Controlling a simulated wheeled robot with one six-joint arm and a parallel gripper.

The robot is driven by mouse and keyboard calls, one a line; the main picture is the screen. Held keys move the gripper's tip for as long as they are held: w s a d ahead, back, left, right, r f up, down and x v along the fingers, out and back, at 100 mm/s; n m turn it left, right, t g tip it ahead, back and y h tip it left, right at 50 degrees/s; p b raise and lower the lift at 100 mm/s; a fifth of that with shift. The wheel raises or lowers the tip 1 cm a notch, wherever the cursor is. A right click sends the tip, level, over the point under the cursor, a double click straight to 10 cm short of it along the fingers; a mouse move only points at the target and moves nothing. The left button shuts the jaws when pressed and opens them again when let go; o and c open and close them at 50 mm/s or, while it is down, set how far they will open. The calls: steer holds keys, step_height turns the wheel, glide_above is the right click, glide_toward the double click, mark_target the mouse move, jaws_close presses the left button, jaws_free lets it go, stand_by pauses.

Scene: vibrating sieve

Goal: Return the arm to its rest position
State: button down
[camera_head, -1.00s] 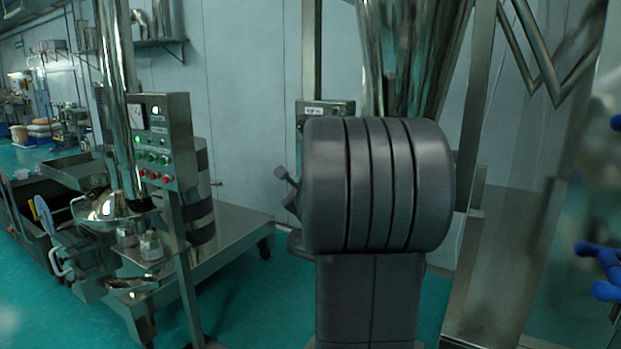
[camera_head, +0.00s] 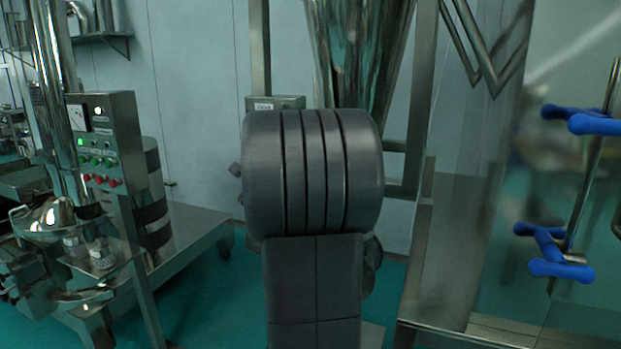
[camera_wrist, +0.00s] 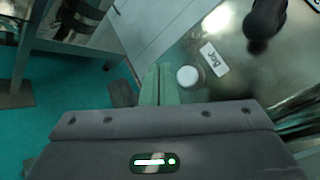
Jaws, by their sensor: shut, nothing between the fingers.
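My arm shows in the head view as a thick dark grey joint above a grey link, in the middle of the picture. My gripper (camera_wrist: 158,72) shows in the wrist view as two pale green fingers close together beyond the grey gripper body. The fingers are shut with nothing between them. In the head view the gripper is hidden behind my arm. In the wrist view a round white button (camera_wrist: 188,76) and a white label (camera_wrist: 214,58) on a metal surface lie just right of the fingertips; I cannot tell the distance.
A steel machine with a control box (camera_head: 103,140) stands on a platform (camera_head: 195,235) at the left. A tall steel cone (camera_head: 360,50) stands behind my arm. At the right are a glossy panel and blue handles (camera_head: 560,268). Green floor (camera_head: 205,310) shows between.

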steer(key=shift+r+p, duration=0.15)
steer(key=shift+p, duration=0.55)
steer(key=s+b, duration=0.1)
steer(key=s+a+b, duration=0.1)
steer(key=s, duration=0.1)
steer(key=s+b, duration=0.1)
steer(key=s, duration=0.1)
steer(key=shift+a, duration=0.4)
steer(key=shift+w, duration=0.1)
